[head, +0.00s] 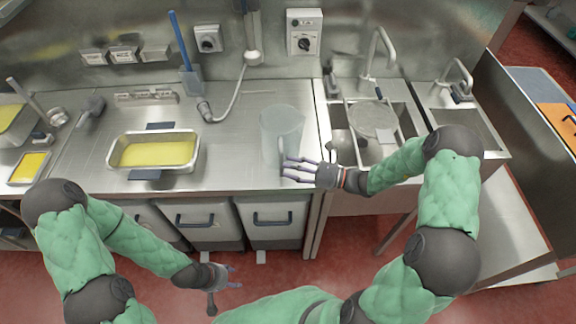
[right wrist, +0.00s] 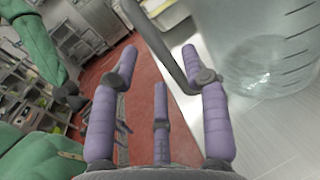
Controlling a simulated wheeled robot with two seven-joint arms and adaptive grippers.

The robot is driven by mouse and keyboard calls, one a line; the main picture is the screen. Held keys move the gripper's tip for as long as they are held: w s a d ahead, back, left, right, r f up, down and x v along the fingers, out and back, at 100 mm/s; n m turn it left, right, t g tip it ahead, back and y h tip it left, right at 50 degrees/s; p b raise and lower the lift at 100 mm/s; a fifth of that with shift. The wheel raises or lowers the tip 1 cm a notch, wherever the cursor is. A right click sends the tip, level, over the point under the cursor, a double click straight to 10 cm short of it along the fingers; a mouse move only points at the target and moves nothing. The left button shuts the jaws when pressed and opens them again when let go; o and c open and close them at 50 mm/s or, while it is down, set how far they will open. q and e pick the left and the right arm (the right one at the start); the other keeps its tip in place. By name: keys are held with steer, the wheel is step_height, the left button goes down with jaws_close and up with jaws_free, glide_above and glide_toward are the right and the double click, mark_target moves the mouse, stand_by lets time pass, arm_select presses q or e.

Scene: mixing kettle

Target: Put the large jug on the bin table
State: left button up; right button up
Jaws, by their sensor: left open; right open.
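The large jug (head: 282,128) is clear, with measuring marks. It stands upright on the steel counter (head: 225,170) near its right end, above bins (head: 272,215) under the counter. In the right wrist view the jug (right wrist: 262,60) fills the upper right, and its grey handle (right wrist: 158,38) passes between my open fingers. My right gripper (head: 288,168) is open at the jug's front right side; the wrist view also shows its purple fingers (right wrist: 160,90). I cannot tell whether they touch the handle. My left gripper (head: 225,278) is open and empty, low in front of the counter.
A tray of yellow liquid (head: 155,152) sits left of the jug. A sink (head: 380,125) with a round strainer lies right of it, with taps behind. A hose (head: 232,98) hangs at the back. The counter between tray and jug is clear.

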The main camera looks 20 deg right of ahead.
steer(key=p+v, duration=0.1)
steer(key=v, duration=0.9)
steer(key=s+a+f+n+g+h, duration=0.4)
steer(key=s+a+f+n, duration=0.3)
steer(key=f+n, duration=0.4)
steer(key=s+a+f+n+g+h, duration=0.5)
steer(key=s+a+f+n+h, duration=0.2)
steer(key=a+f+n, duration=0.3)
step_height(320, 180, down, 3)
steer(key=shift+r+n, duration=0.15)
steer(key=shift+n, duration=0.35)
steer(key=shift+s, duration=0.1)
steer(key=shift+f+b, duration=0.65)
